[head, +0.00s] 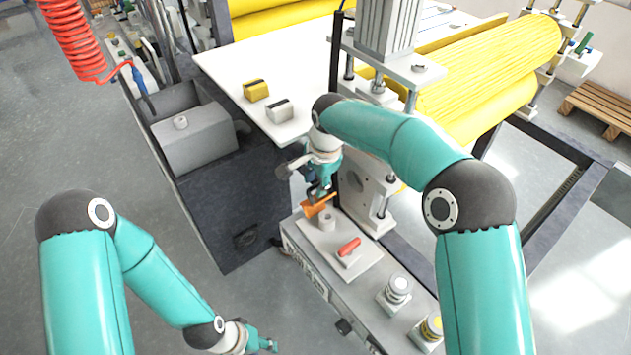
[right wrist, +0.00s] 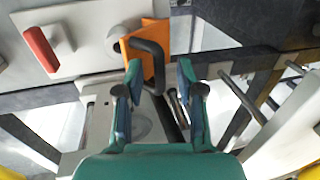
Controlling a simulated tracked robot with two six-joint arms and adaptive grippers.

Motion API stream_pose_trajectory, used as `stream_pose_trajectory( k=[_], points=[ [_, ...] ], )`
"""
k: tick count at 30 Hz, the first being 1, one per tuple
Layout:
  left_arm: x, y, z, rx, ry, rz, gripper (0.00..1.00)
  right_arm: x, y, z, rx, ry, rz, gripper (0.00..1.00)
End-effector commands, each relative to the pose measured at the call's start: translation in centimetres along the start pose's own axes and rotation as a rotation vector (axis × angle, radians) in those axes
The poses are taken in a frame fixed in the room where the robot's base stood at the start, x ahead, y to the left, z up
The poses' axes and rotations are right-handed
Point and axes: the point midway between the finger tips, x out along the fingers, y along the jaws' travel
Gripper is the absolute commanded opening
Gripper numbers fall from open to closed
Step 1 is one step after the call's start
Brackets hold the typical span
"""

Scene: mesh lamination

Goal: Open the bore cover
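An orange plate (head: 318,205) with a black bent handle, which looks like the bore cover, stands beside a round grey boss (head: 327,217) on the machine's grey block. It also shows in the right wrist view as an orange plate (right wrist: 131,47) with the handle (right wrist: 157,64). My right gripper (head: 319,190) is at the handle. In the right wrist view its two fingers (right wrist: 159,74) are apart, with the handle's end between them and no clear grip on it. My left gripper (head: 268,345) is low over the floor, away from the machine; its fingers are too small to judge.
A red handle (head: 349,246) sits on the same block; it also shows in the right wrist view (right wrist: 40,48). Two round knobs (head: 398,288) (head: 432,326) stand nearer. Yellow rolls (head: 490,65) lie behind.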

Motion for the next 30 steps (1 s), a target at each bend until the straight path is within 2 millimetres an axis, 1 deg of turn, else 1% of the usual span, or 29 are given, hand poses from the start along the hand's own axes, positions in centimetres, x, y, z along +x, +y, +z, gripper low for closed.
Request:
stream_pose_trajectory(
  k=[7,11,14,21,24,27,30],
  points=[
    [-0.1,0.0,0.0,0.0,0.0,0.0,0.4,-0.3,0.0,0.0,0.001,0.0,0.0,0.37],
    [-0.1,0.0,0.0,0.0,0.0,0.0,0.4,-1.5,-0.1,-0.1,0.001,0.001,-0.002,0.37],
    [-0.1,0.0,0.0,0.0,0.0,0.0,0.4,-3.1,-0.1,0.0,0.001,0.001,-0.003,0.37],
    [0.0,0.0,0.0,0.0,0.0,0.0,0.4,-8.0,-0.1,0.0,0.002,0.0,-0.004,0.37],
    [0.0,0.0,0.0,0.0,0.0,0.0,0.4,-9.6,0.0,0.0,0.001,0.0,-0.003,0.37],
    [0.0,0.0,0.0,0.0,0.0,0.0,0.4,-10.9,0.0,0.0,0.001,0.0,-0.001,0.37],
    [0.0,0.0,0.0,0.0,0.0,0.0,0.4,-11.6,0.0,0.0,0.0,0.0,-0.001,0.37]
  ],
)
